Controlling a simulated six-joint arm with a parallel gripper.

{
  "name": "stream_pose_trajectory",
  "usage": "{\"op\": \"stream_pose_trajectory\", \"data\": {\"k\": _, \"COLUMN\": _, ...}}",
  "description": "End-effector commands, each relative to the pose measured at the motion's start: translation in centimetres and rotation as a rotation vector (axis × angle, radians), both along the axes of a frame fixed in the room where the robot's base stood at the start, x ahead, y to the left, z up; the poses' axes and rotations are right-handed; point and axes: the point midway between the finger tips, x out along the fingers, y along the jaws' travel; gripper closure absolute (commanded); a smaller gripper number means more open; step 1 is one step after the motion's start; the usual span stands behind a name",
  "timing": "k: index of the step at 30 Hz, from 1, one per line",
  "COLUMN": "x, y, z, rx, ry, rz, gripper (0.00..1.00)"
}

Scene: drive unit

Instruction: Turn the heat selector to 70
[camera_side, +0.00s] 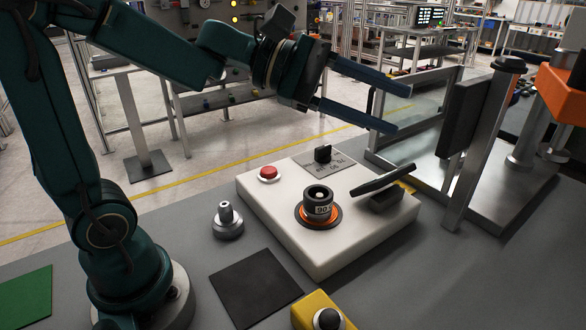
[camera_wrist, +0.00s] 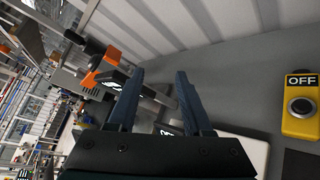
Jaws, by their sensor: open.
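A small black selector knob (camera_side: 323,153) stands on a grey plate with printed numbers, at the back of the white control box (camera_side: 275,235). A 70 seems to be among the numbers; the marks are small, and I cannot tell where the knob points. My gripper (camera_side: 402,110) is open and empty, above and to the right of the knob, well clear of it. In the wrist view my gripper's two fingers (camera_wrist: 160,74) stand apart with nothing between them. A pale corner of the control box (camera_wrist: 245,150) shows there; the knob cannot be made out.
The box also bears a red button (camera_side: 268,173), a black dial with an orange ring (camera_side: 318,205) and a black lever (camera_side: 383,183). A metal frame (camera_side: 468,160) stands right of it, close to my fingers. A yellow OFF button box (camera_wrist: 300,105) stands at the front.

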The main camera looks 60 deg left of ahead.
Motion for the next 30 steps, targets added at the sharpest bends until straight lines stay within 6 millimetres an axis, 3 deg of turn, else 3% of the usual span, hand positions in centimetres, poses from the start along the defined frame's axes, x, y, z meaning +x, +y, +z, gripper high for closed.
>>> {"op": "stream_pose_trajectory", "data": {"k": 3, "x": 4.8, "y": 4.8, "z": -1.3, "rx": -0.239, "ry": 0.102, "rz": 0.229, "gripper": 0.5}}
{"op": "stream_pose_trajectory", "data": {"k": 7, "x": 8.8, "y": 11.7, "z": -4.7, "rx": -0.482, "ry": 0.201, "rz": 0.516, "gripper": 0.5}}
{"op": "stream_pose_trajectory", "data": {"k": 12, "x": 10.3, "y": 20.4, "z": -11.9, "rx": -0.704, "ry": 0.311, "rz": 0.869, "gripper": 0.5}}
{"op": "stream_pose_trajectory", "data": {"k": 15, "x": 9.8, "y": 23.5, "z": -15.8, "rx": -0.758, "ry": 0.364, "rz": 1.001, "gripper": 0.5}}
{"op": "stream_pose_trajectory", "data": {"k": 18, "x": 9.2, "y": 24.5, "z": -18.3, "rx": -0.764, "ry": 0.41, "rz": 1.052, "gripper": 0.5}}
{"op": "stream_pose_trajectory", "data": {"k": 21, "x": 8.8, "y": 24.9, "z": -19.5, "rx": -0.763, "ry": 0.434, "rz": 1.07, "gripper": 0.5}}
{"op": "stream_pose_trajectory", "data": {"k": 30, "x": 11.0, "y": 25.1, "z": -20.7, "rx": -0.762, "ry": 0.437, "rz": 1.074, "gripper": 0.5}}
